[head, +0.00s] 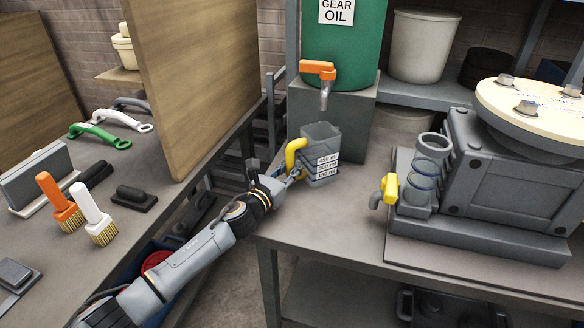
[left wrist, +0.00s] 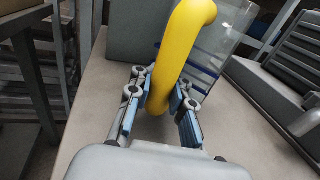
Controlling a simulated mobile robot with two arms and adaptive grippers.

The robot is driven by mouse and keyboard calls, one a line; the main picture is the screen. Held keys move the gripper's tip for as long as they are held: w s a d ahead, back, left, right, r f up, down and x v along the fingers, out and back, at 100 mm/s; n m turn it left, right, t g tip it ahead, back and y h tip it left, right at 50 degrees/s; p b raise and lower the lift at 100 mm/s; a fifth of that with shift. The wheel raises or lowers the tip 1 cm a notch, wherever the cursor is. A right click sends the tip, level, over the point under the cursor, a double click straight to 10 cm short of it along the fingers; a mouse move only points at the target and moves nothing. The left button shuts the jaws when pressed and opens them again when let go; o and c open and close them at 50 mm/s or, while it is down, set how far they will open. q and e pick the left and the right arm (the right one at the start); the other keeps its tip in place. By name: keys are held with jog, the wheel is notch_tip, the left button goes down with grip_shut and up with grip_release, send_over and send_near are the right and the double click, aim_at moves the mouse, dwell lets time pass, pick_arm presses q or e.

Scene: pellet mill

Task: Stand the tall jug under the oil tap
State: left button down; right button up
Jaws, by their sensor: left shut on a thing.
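The tall jug (head: 322,150) is clear grey with volume labels on its side and a yellow handle (head: 293,154). It is upright, at the left part of the metal table, below and in front of the oil tap (head: 319,72). My left gripper (head: 292,174) is shut on the yellow handle, which also shows between the fingers in the left wrist view (left wrist: 161,85). The tap has an orange lever and a grey spout on the green gear oil drum (head: 345,45). I cannot tell whether the jug's base touches the table. My right gripper is not in view.
A grey gearbox (head: 500,180) with a sight tube and yellow valve (head: 390,188) stands to the right. A wooden board (head: 190,75) rises at the left. Brushes (head: 95,215) and handles lie on the left bench. The table front (head: 330,240) is clear.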

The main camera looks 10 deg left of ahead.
pick_arm(q)
jog(key=shift+f, duration=0.1)
grip_release()
dwell(0.7)
jog(key=shift+s, duration=0.15)
dwell(0.3)
jog(key=shift+p+v, duration=0.65)
jog(key=shift+v, duration=1.4)
jog(key=shift+p+v, duration=0.45)
jog(key=shift+v, duration=1.95)
